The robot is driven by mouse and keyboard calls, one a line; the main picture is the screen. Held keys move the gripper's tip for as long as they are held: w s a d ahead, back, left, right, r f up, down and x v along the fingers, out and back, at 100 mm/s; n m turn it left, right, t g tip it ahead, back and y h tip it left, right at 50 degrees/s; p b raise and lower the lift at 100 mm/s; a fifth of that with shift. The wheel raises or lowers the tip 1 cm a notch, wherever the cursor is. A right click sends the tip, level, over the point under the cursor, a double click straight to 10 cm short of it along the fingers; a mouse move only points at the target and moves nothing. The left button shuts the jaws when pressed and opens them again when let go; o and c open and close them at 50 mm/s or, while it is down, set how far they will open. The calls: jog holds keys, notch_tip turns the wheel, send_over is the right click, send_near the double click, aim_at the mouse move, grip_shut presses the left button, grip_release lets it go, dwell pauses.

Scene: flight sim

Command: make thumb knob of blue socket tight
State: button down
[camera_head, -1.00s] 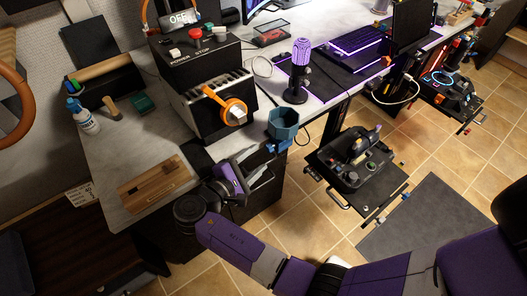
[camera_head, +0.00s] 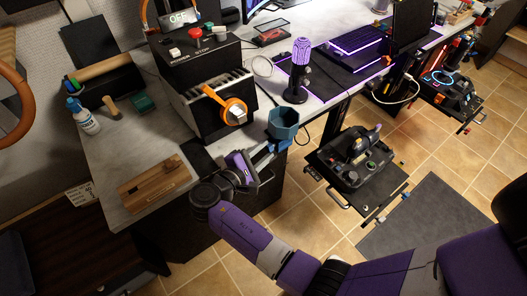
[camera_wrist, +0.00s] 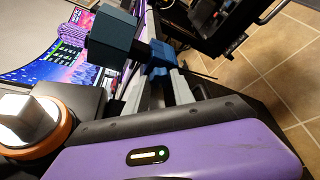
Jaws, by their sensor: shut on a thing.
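The blue socket (camera_head: 283,122) is a blue-grey, many-sided cup fixed at the table's front edge. It also shows in the wrist view (camera_wrist: 112,36), upper left. Its brighter blue thumb knob (camera_wrist: 158,54) sits below the cup. My gripper (camera_head: 272,148) reaches the knob from the lower left. In the wrist view my two grey fingers (camera_wrist: 161,74) are shut on the knob from either side. The fingers partly cover the knob, so its exact turn and the clamp behind it cannot be made out.
A black box with an orange handle (camera_head: 234,111) stands on the table (camera_head: 120,160) left of the socket. A purple microphone (camera_head: 301,65) stands to its right. A wooden board (camera_head: 155,182) lies near the front edge. A black tray unit (camera_head: 360,165) stands right of my gripper.

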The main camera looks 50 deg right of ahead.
jog(key=m+b, duration=0.1)
jog(key=f+m+h+b, duration=0.1)
jog(key=b, duration=0.1)
jog(key=shift+s+m+t, duration=0.15)
jog(key=shift+m+t, duration=0.15)
jog(key=shift+t, duration=0.1)
jog(key=shift+r+m+h+b, duration=0.2)
jog(key=shift+m+h+b, duration=0.1)
jog(key=shift+m+b, duration=0.2)
jog(key=c, duration=1.1)
grip_release()
jog(key=shift+o, duration=0.2)
jog(key=a, duration=0.7)
jog(key=shift+s+a+r, duration=0.4)
jog(key=shift+r, duration=0.05)
